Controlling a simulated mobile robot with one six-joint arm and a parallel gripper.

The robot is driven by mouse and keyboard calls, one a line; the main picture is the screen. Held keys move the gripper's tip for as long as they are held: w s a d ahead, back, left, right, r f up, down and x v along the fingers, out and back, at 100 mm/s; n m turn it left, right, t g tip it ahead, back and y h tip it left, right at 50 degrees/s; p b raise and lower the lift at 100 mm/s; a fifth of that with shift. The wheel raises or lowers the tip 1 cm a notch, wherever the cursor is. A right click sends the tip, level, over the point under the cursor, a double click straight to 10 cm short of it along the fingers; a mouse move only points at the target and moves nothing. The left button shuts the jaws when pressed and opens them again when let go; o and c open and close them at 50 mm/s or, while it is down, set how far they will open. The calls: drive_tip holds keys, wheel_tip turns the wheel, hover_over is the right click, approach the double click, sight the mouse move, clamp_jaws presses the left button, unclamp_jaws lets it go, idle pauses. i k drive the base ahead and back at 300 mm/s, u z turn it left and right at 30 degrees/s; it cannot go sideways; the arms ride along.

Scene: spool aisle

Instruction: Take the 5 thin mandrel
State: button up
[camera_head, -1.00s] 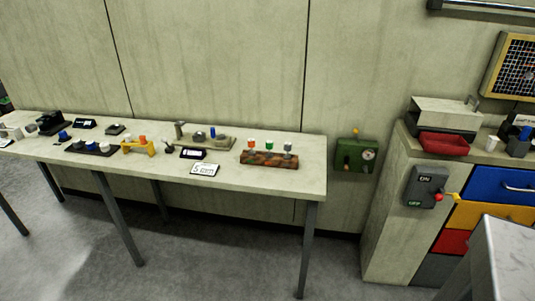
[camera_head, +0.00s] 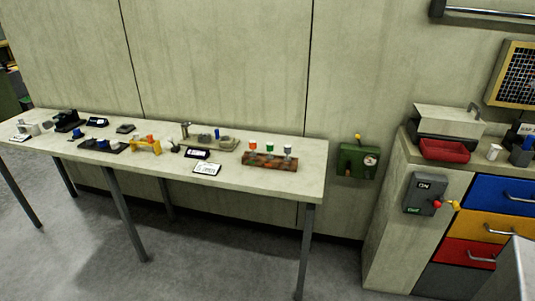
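A label card (camera_head: 207,169) lies near the front edge of the long table; its writing is too blurred to read now, but it looked like "5 mm" a second ago. To the left a yellow stand (camera_head: 145,147) holds small orange and white pieces. A grey tray (camera_head: 213,142) with a blue piece sits at the back. I cannot tell which piece is the thin mandrel. My gripper is not in view.
The long table (camera_head: 312,176) runs along the wall, with more small fixtures at its left. A green wall box (camera_head: 357,161) hangs to its right. A cabinet with coloured drawers (camera_head: 499,195) carries a red tray (camera_head: 444,149). Grey floor (camera_head: 200,250) is open in front.

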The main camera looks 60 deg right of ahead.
sight(270, 145)
drive_tip(key=z, duration=0.1)
drive_tip(key=i, duration=0.95)
drive_tip(key=u, duration=0.05)
